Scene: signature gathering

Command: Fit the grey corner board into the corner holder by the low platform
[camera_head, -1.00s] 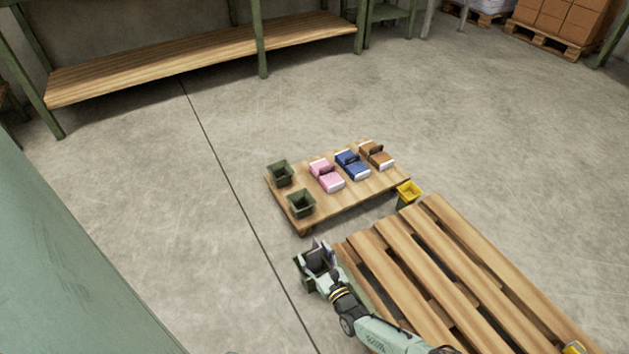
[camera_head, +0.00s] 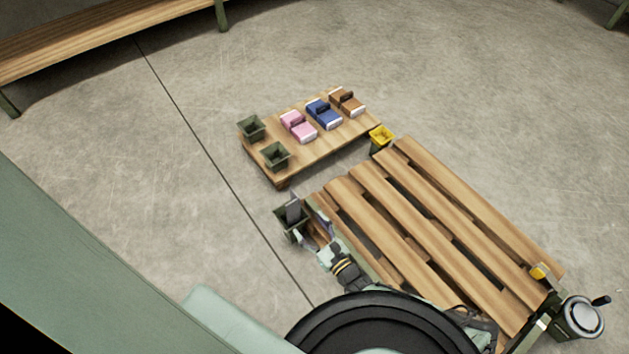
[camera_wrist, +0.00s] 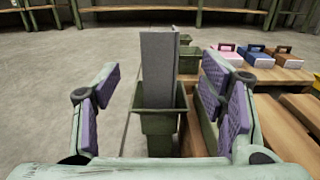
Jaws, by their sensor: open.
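The grey corner board (camera_wrist: 158,68) stands upright in a dark green holder (camera_wrist: 154,122) in the wrist view. In the head view the board (camera_head: 293,210) rises from the holder (camera_head: 286,222) beside the near left corner of the slatted pallet. My gripper (camera_wrist: 158,95) is open, its purple-padded fingers spread to either side of the board and apart from it. In the head view my gripper (camera_head: 314,238) is just to the right of and below the holder. The board's lower end is hidden inside the holder.
The low wooden platform (camera_head: 335,143) carries pink, blue and brown packs (camera_head: 298,126) and two green bins (camera_head: 276,156). A yellow holder (camera_head: 381,138) stands by the slatted pallet (camera_head: 440,232). The floor to the left is clear.

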